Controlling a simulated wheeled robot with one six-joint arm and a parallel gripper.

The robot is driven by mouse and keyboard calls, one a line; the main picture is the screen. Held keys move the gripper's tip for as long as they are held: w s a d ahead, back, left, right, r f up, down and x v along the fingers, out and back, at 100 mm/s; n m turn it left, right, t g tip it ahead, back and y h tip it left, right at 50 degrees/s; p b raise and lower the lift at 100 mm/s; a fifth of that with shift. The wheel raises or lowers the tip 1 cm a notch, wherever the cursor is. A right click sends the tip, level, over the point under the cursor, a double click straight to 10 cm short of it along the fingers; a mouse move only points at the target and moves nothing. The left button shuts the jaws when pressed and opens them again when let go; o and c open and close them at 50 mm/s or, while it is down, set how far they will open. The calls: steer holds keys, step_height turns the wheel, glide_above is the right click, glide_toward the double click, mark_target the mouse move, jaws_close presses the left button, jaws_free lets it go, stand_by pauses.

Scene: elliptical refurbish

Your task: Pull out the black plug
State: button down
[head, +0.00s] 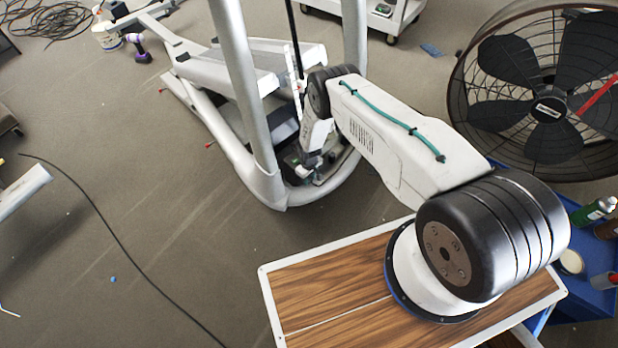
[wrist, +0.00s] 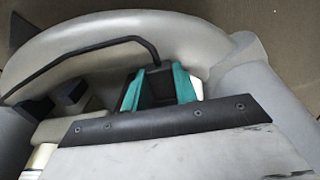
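My gripper (wrist: 159,75) shows two teal fingers in the wrist view, spaced apart. In the head view my gripper (head: 308,168) is down at the front base of the grey elliptical machine (head: 262,185). A dark block (wrist: 159,90) fills the gap between the fingers and looks like the black plug, but I cannot tell it surely from the gripper's own parts. A black cable (wrist: 85,50) arches over the grey frame (wrist: 195,30) and comes down to this gap. I cannot tell if the fingers press on the block. The head view does not show the plug clearly.
Grey frame tubes (wrist: 248,65) stand close to the fingers on the right. Dark blocks (wrist: 68,92) sit to the left. A large fan (head: 550,105) stands at the right, and a wood-topped cart (head: 335,300) is in front. The floor at the left is mostly open.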

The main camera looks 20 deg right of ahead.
steer(key=shift+s+d, duration=0.3)
steer(key=shift+s, duration=0.25)
steer(key=shift+s+d, duration=0.25)
steer(key=shift+s, duration=0.3)
steer(key=c, duration=1.1)
jaws_free()
step_height(320, 180, up, 8)
steer(key=shift+f, duration=0.1)
